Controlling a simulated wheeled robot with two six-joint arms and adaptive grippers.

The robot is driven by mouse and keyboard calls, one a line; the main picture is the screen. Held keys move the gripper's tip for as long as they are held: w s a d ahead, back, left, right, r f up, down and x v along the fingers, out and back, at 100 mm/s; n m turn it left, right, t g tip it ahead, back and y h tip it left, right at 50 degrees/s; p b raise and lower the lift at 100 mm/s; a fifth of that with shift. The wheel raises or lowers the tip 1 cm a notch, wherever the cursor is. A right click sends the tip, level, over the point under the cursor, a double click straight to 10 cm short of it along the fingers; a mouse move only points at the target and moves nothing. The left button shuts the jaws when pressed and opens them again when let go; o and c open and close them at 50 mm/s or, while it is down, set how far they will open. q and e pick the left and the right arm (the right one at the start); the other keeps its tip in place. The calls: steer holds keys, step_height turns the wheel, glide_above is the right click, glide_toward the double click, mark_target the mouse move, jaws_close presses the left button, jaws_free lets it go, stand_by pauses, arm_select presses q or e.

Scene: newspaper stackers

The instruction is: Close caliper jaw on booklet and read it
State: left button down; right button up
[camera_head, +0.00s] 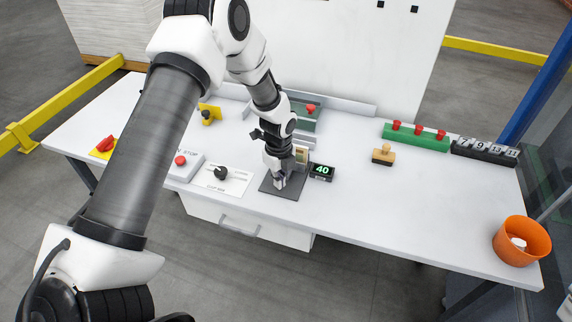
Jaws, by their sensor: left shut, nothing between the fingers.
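A caliper station stands on a dark base plate (290,192) near the front middle of the table. A small black display (321,172) beside it on the right reads 40 in green. My left gripper (279,181) is shut and points down over the plate, at the caliper. It covers much of the caliper, so I cannot tell where the jaw sits or whether the fingers touch it. A small tan piece (302,155) shows just behind the gripper; I cannot tell if it is the booklet. My right gripper is out of view.
Left of the plate are a white dial panel (236,181) and a red-button box (186,166). A green block with red knobs (416,138), number tiles (484,151), a wooden stamp (383,154) and an orange bowl (521,241) stand right. The table's right-middle front is clear.

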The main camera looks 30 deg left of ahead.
arm_select(q)
steer(key=shift+f+b, duration=0.65)
steer(key=shift+f, duration=0.4)
stand_by(0.4)
steer(key=shift+r+p, duration=0.4)
steer(key=shift+r, duration=0.05)
steer(key=shift+w+a+b, duration=0.25)
steer(key=shift+w+b, duration=0.15)
steer(key=shift+w, duration=0.5)
steer(key=shift+w+a+b, duration=0.2)
steer(key=shift+w+b, duration=0.25)
steer(key=shift+w, duration=0.5)
steer(key=shift+w+a+b, duration=0.25)
steer(key=shift+w+b, duration=0.15)
steer(key=shift+w, duration=0.5)
stand_by(0.6)
stand_by(0.7)
steer(key=shift+s, duration=0.3)
steer(key=shift+s+d+p, duration=0.2)
steer(key=shift+s+p, duration=0.15)
steer(key=shift+s, duration=0.25)
steer(key=shift+s+d+p, duration=0.15)
steer(key=shift+s+p, duration=0.2)
steer(key=shift+s, duration=0.2)
steer(key=shift+r+p, duration=2.2)
steer(key=shift+r, duration=0.8)
